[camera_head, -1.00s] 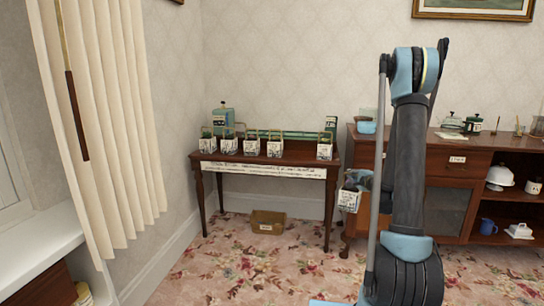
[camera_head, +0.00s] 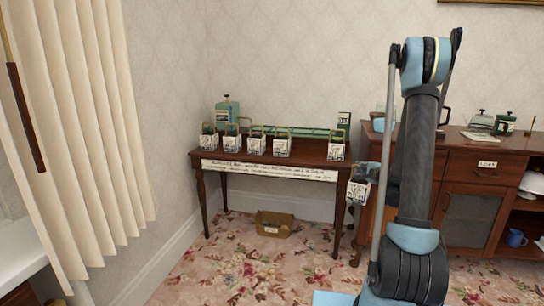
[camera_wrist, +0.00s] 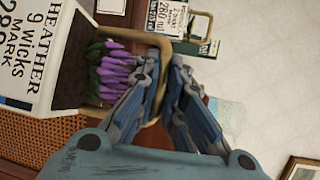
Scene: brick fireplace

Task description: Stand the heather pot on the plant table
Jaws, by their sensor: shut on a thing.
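The heather pot (camera_head: 357,190) is a white labelled cube pot with a wooden loop handle. It hangs from my gripper (camera_head: 368,172), just right of the plant table's right front corner in the head view. In the wrist view, the pot (camera_wrist: 40,50) shows "HEATHER" and purple flowers (camera_wrist: 115,70). The fingers of my gripper (camera_wrist: 172,68) are shut on its handle. The plant table (camera_head: 310,154) is dark wood with a written strip along its front edge. Several similar handled pots (camera_head: 256,142) stand in a row on it, with a wider gap before the rightmost pot (camera_head: 337,149).
A green canister (camera_head: 227,109) stands at the table's back left, and a small green-and-white card (camera_head: 344,121) at back right. A cardboard box (camera_head: 274,223) lies on the floor below. A wooden cabinet (camera_head: 475,188) stands right of the table. A curtain (camera_head: 85,120) hangs at left.

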